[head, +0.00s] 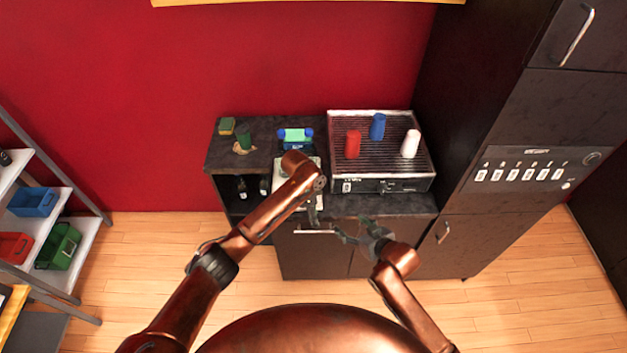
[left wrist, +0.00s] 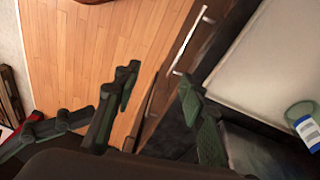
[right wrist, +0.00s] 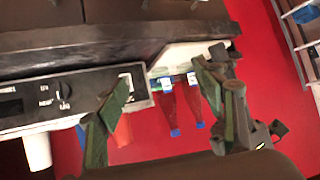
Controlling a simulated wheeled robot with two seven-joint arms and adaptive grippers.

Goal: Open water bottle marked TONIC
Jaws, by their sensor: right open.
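Two clear bottles with blue caps and white-and-blue labels, one (right wrist: 167,105) beside the other (right wrist: 193,100), show in the right wrist view, which is upside down. They stand on a white surface; I cannot read TONIC on either label. In the left wrist view part of a blue-and-white label (left wrist: 308,130) shows at the right edge. My right gripper (head: 362,232) is open and empty in front of the counter; its fingers frame the bottles in its wrist view without touching them. My left gripper (left wrist: 158,88) has its fingers apart with nothing between them, beside the counter's front edge.
A slatted machine (head: 375,150) carries a red (head: 353,145), a blue (head: 378,126) and a white (head: 410,144) cup-like object. A dark cabinet (head: 510,130) stands at right, a bin rack at left.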

